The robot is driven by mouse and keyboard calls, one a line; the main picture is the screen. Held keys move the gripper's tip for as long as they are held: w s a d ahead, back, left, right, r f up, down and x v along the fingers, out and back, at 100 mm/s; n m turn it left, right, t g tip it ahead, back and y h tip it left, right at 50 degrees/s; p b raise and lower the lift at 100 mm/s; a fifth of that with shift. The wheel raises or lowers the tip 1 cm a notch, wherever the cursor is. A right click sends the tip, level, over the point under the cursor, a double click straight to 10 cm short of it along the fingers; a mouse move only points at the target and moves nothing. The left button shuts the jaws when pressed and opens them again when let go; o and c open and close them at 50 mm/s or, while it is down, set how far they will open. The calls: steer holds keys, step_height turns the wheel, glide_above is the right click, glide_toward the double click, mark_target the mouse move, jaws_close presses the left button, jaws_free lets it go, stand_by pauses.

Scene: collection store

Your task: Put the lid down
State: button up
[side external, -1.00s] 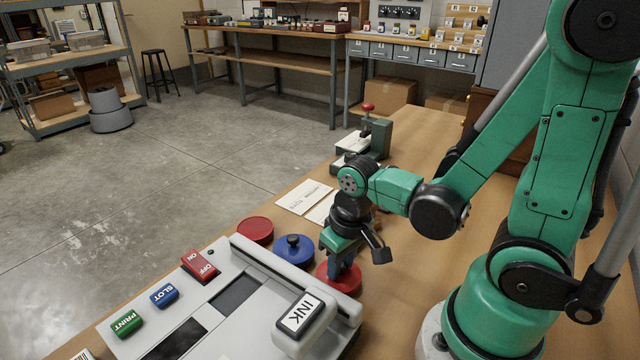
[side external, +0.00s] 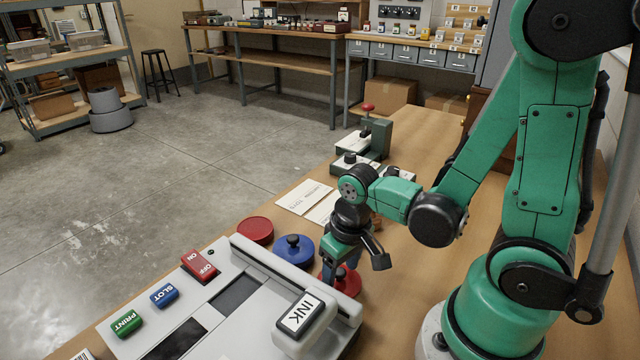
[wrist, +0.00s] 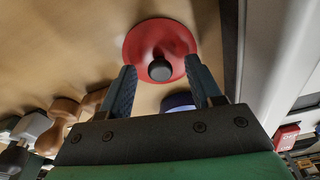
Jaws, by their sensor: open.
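A round red lid (side external: 347,284) with a black knob lies at the right end of the grey machine, partly hidden by my gripper in the side view. In the wrist view the red lid (wrist: 160,38) lies flat, knob up, above the wooden table. My gripper (side external: 340,270) is just over it in the side view. In the wrist view my gripper (wrist: 163,82) is open, with its fingers apart on either side of the knob's line and nothing held between them. Whether a tin is under the lid cannot be told.
A blue lid (side external: 293,249) with a black knob and a plain red disc (side external: 255,230) stand left of my gripper. The grey machine (side external: 236,246) with its INK block (side external: 299,314) is close in front. White cards (side external: 304,197) and a green press (side external: 376,138) are behind.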

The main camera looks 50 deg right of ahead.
mark_target(347, 285)
steer(key=shift+s+r, duration=0.7)
steer(key=shift+r, duration=4.95)
steer(key=w+a+r+n+t, duration=0.1)
steer(key=w+n+t, duration=0.1)
steer(key=w+t, duration=0.3)
steer(key=shift+w+a+t, duration=0.2)
steer(key=shift+w+t, duration=0.2)
steer(key=shift+w, duration=0.05)
